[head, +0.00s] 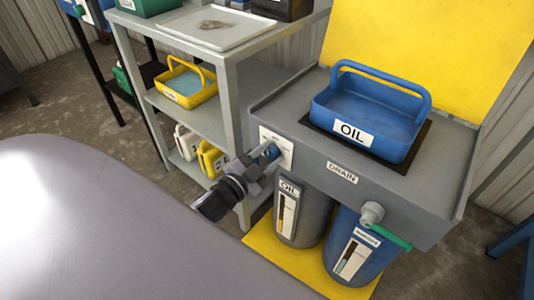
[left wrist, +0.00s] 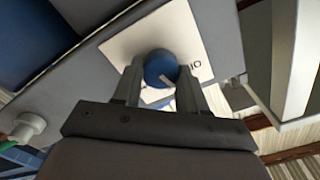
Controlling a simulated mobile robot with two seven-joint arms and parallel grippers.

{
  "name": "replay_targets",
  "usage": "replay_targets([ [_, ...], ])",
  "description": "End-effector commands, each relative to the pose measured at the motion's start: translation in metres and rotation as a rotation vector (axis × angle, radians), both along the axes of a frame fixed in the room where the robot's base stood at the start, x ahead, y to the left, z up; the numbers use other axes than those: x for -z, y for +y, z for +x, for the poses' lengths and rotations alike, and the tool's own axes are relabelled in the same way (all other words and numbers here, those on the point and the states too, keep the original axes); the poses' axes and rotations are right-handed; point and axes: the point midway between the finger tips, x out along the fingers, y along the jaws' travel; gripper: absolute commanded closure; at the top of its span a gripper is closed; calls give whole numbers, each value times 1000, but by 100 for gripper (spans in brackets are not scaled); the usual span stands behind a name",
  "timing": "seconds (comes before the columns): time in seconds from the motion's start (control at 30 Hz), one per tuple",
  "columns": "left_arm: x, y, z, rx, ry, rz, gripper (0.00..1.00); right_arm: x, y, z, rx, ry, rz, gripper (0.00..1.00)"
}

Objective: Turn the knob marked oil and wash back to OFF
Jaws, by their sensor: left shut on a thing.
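The knob (left wrist: 160,66) is round and blue with a pale pointer mark. It sits on a white plate (head: 284,160) on the left front of the grey drain station. My left gripper (head: 268,155) reaches the plate from the lower left. Its fingers, also in the left wrist view (left wrist: 160,88), are shut on the knob, one on each side. The fingers hide part of the plate's markings, so I cannot read the pointer's setting. My right gripper is not in view.
A blue tub (head: 368,108) labelled OIL stands on the station top. Below are a grey OIL drum (head: 306,222) and a blue drum (head: 337,230). A valve with a green lever (head: 388,236) juts out at the right. A grey shelf (head: 229,110) stands close on the left.

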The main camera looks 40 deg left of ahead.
Motion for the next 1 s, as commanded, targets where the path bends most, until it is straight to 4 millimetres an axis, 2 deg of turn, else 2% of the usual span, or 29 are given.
replay_targets([
  [0.4, 1, -1, 0, 1, -19, 243, 89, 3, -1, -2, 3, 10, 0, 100],
  [1.0, 1, -1, 0, 2, -24, 299, 89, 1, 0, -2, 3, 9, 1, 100],
])
